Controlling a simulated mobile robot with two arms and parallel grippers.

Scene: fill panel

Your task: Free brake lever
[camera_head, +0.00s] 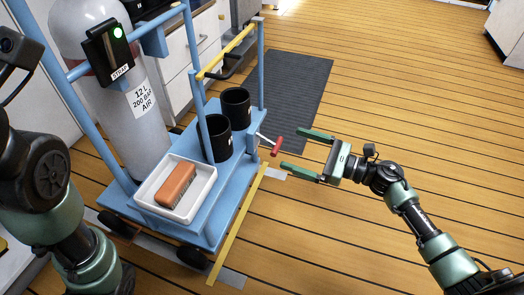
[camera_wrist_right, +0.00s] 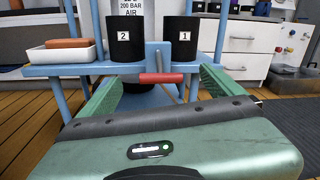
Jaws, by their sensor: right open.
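The brake lever is a red crossbar handle (camera_head: 277,147) on a short grey rod at the right side of the blue cart (camera_head: 230,170). My right gripper (camera_head: 291,148) is open and empty, with green fingers pointing left at the handle. In the wrist view its fingers (camera_wrist_right: 159,76) stand one on each side of the bar; I see no contact. My left arm shows at the left edge; its gripper is not in view.
The cart carries a grey air cylinder (camera_head: 100,75), two black cups (camera_head: 236,105), a white tray (camera_head: 150,186) with a brown brush (camera_head: 177,186), and a yellow top rail (camera_head: 228,52). A dark mat (camera_head: 290,90) lies behind. The wooden floor at right is clear.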

